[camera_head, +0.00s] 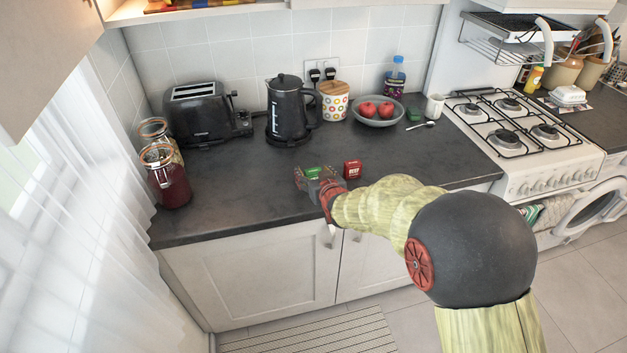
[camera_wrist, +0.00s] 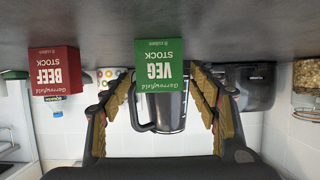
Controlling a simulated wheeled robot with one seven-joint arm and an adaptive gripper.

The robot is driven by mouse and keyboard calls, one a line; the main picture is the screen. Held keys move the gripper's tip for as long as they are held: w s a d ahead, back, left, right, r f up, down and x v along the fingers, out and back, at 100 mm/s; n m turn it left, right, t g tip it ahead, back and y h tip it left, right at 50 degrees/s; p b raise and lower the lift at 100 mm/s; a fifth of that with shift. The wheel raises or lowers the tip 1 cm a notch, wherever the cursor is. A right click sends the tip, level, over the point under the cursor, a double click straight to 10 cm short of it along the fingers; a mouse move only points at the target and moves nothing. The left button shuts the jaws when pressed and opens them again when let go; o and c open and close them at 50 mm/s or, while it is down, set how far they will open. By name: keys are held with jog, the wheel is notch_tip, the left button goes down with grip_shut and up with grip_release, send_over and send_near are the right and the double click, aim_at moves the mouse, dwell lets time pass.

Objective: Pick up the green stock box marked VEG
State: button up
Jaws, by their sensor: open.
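The green stock box marked VEG (camera_wrist: 160,92) stands on the dark counter. It shows upside down in the wrist view, between and just beyond the fingertips of my gripper (camera_wrist: 158,100). In the head view, the green box (camera_head: 313,172) is partly hidden by my gripper (camera_head: 315,178), which reaches over the counter's front part. My gripper is open, with one finger on each side of the box and a gap at both sides. I cannot tell how far the fingers reach along it.
A red BEEF stock box (camera_head: 352,169) stands close to the right of the green box. A black kettle (camera_head: 288,110), a toaster (camera_head: 207,113) and a fruit bowl (camera_head: 378,112) stand farther back. Jars (camera_head: 166,177) stand at left. The counter between is clear.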

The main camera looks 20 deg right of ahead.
jog(key=c, duration=0.3)
jog(key=c, duration=1)
